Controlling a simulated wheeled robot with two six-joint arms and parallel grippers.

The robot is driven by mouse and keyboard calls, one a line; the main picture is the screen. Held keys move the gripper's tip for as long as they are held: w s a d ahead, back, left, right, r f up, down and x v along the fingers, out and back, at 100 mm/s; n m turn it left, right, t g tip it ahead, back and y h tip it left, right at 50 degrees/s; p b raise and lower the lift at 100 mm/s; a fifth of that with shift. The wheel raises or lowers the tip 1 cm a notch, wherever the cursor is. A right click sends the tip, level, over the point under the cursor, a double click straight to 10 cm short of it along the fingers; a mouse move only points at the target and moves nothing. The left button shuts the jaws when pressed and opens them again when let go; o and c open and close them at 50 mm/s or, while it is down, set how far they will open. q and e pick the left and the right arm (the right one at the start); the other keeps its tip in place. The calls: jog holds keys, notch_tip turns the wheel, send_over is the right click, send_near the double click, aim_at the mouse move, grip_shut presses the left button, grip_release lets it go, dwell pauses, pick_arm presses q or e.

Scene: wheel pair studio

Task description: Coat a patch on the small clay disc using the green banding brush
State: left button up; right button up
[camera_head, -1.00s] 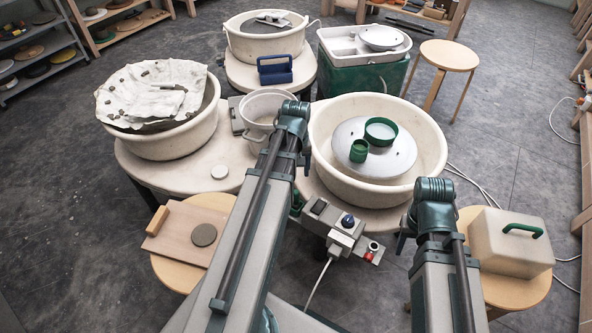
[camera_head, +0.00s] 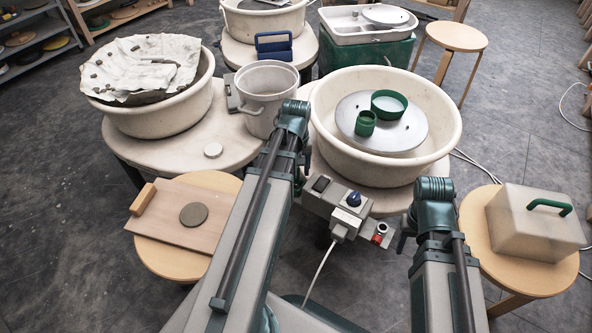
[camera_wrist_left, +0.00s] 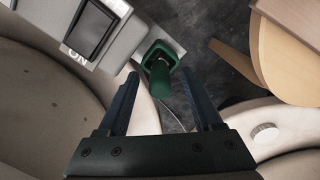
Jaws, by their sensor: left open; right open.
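The small clay disc (camera_head: 193,215) is a grey-brown round lying flat on a wooden board (camera_head: 160,226) on the left front stool.
A wheel basin (camera_head: 440,150) holds two green cups (camera_head: 388,104) on its wheel head. A grey bucket (camera_head: 265,95) stands behind my left arm. A cloth-covered basin (camera_head: 165,122) is at left. A lidded box (camera_head: 525,225) sits on the right stool. Floor shows between the stools.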

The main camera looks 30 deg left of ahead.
pick_arm(q)
grip_shut()
dwell(0.7)
jog(key=shift+r, duration=0.15)
notch_tip(320, 180, up, 6)
jog(key=p, duration=0.6)
dwell(0.4)
